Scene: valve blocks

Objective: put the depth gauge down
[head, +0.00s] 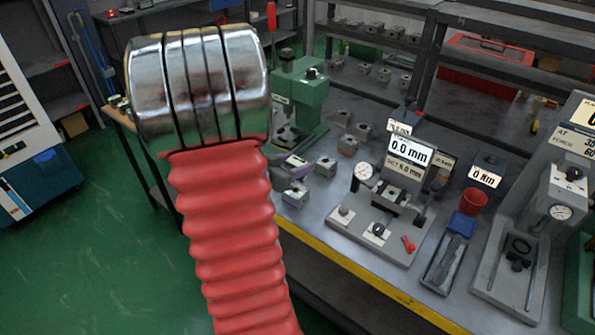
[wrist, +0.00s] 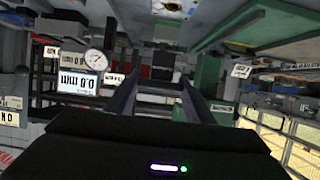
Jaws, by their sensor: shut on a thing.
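In the wrist view my gripper (wrist: 158,82) shows as two dark fingers reaching away from the black wrist housing. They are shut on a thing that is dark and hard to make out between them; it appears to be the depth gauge. Its shape and lower end cannot be told. The gripper is not seen in the head view, where my arm fills the left foreground. The grey measuring stand (head: 385,225) on the bench carries a 0.0 mm display (head: 408,153) and a round dial (head: 364,171). The dial also shows in the wrist view (wrist: 96,60), left of the fingers.
The workbench (head: 330,228) has a yellow front edge. A green press (head: 300,90) and several metal blocks stand at its left part. A red cup (head: 473,201), a blue-ended tray (head: 447,258) and a grey gauge machine (head: 515,270) stand to the right. Shelves rise behind.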

